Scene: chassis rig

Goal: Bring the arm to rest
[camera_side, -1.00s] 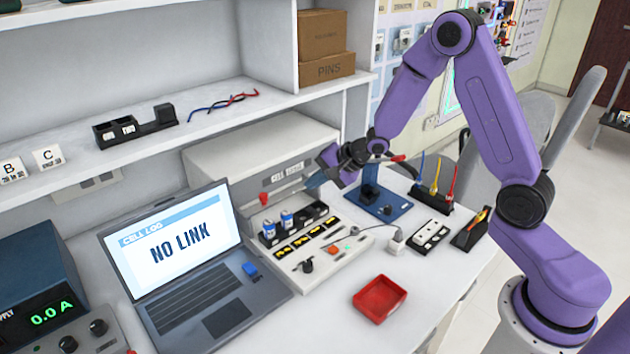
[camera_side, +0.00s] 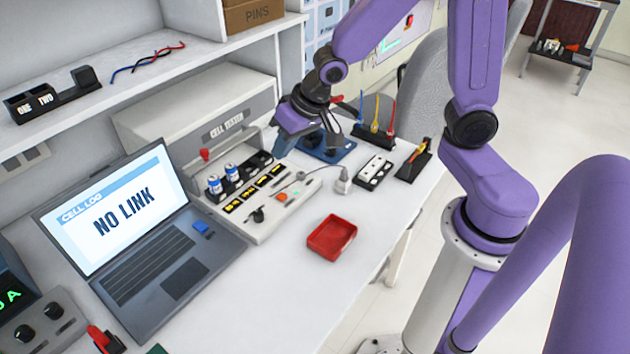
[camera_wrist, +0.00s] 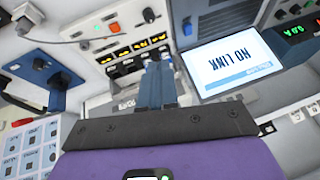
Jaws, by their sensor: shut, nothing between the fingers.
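My gripper (camera_side: 284,143) is in the side view, in front of the right end of the cell tester (camera_side: 222,130) and to the left of the blue plate fixture (camera_side: 343,151). It points down and to the left, above the bench (camera_side: 290,285). In the wrist view its blue-grey fingers (camera_wrist: 157,62) are together with nothing between them. The exact height of the fingertips is hard to tell.
A board with two cells (camera_side: 222,180) and small parts stands left of my gripper. An open laptop (camera_side: 150,270) reads NO LINK. A red tray (camera_side: 332,237) lies near the front edge. Cable holders (camera_side: 373,133) stand right. A purple arm-like shape (camera_side: 560,260) fills the right foreground.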

